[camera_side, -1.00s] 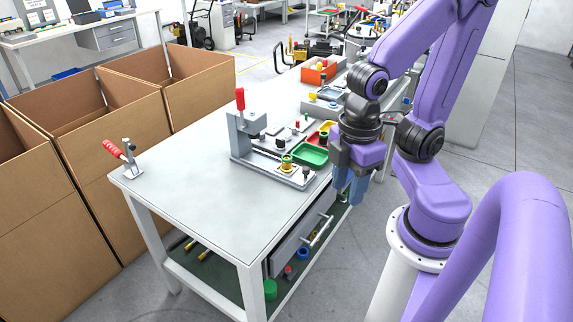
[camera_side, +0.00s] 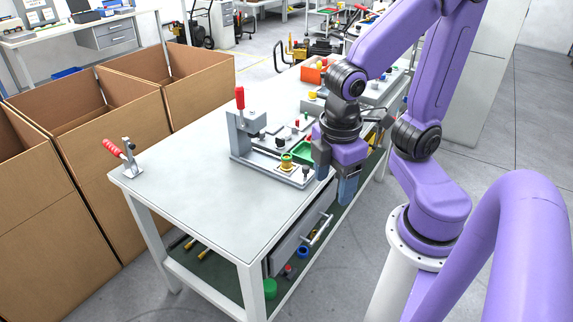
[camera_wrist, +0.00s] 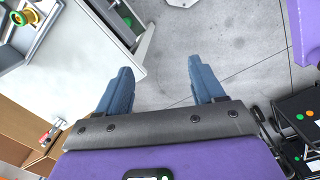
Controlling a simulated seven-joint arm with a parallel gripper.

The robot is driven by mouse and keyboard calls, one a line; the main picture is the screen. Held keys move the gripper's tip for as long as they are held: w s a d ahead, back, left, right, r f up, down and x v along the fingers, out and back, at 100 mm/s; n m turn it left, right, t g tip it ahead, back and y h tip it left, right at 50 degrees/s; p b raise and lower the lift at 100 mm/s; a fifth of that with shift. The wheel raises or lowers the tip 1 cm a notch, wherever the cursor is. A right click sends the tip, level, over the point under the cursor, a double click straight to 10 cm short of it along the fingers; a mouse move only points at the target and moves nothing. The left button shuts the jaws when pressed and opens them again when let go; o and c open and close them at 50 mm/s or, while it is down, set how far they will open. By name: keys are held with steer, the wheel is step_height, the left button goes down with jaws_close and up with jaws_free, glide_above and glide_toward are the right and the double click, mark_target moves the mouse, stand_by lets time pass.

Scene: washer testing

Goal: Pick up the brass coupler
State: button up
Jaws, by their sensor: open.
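The brass coupler (camera_side: 286,161) stands upright on the front part of the grey fixture plate near the table's right edge. My gripper (camera_side: 336,184) is to the right of the coupler, pointing down at the table's right edge. In the wrist view its two blue fingers (camera_wrist: 160,75) are spread apart with only floor between them.
A fixture with a red-handled toggle clamp (camera_side: 240,100) stands behind the coupler. Another red-handled clamp (camera_side: 118,152) sits at the table's left corner. The front left of the table (camera_side: 205,195) is clear.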

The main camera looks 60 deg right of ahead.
steer(key=w+f+n+h, duration=0.1)
steer(key=w+f+h, duration=0.15)
steer(key=w, duration=0.75)
steer(key=w+f+h, duration=0.2)
steer(key=w+h, duration=0.2)
steer(key=w, duration=0.5)
steer(key=n+g+h, duration=0.1)
steer(key=g+h, duration=0.3)
steer(key=h, duration=0.2)
glide_toward(284, 161)
steer(key=x, duration=1.1)
steer(key=shift+w+d+f, duration=0.25)
steer(key=shift+d+f, duration=0.05)
steer(key=shift+d, duration=0.05)
steer(key=shift+c, duration=0.3)
